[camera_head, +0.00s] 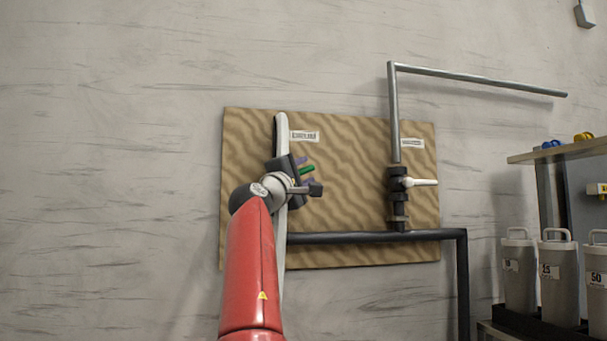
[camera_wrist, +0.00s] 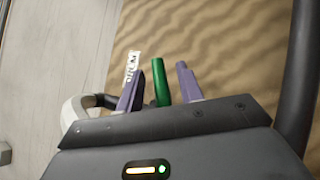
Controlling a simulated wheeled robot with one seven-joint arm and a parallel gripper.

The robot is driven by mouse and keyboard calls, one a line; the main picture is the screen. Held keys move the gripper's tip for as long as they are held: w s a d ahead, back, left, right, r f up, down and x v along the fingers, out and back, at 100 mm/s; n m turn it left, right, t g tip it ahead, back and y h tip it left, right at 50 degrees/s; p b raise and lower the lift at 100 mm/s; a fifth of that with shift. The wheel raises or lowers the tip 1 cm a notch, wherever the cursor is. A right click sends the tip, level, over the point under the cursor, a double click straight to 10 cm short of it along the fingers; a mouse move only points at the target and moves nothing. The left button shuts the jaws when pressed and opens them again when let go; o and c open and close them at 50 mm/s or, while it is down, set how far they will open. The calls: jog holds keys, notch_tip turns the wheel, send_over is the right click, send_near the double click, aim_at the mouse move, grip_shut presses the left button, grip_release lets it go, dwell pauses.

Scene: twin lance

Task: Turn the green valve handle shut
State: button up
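The green valve handle (camera_head: 308,170) shows in the head view at the left pipe on the brown board. In the wrist view the green handle (camera_wrist: 160,80) stands upright in the middle. My gripper (camera_wrist: 160,72) has its two purple fingers on either side of the handle, with a narrow gap visible on each side. The gripper also shows in the head view (camera_head: 306,171), beside the left pipe. The fingers are open around the handle. The valve body behind the handle is hidden by my gripper and arm.
A second valve with a white handle (camera_head: 421,182) sits on the right pipe (camera_head: 394,115). A dark pipe (camera_head: 350,237) runs below both. White labels (camera_head: 305,136) are on the board (camera_head: 340,150). Grey canisters (camera_head: 558,280) and a shelf (camera_head: 565,150) stand at the right.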

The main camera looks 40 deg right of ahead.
jog(key=b+v, duration=0.5)
jog(key=v, duration=0.2)
jog(key=shift+a+b, duration=0.3)
jog(key=shift+b, duration=0.05)
jog(key=shift+s+d+f, duration=0.1)
jog(key=shift+s+f, duration=0.05)
jog(key=shift+f, duration=0.05)
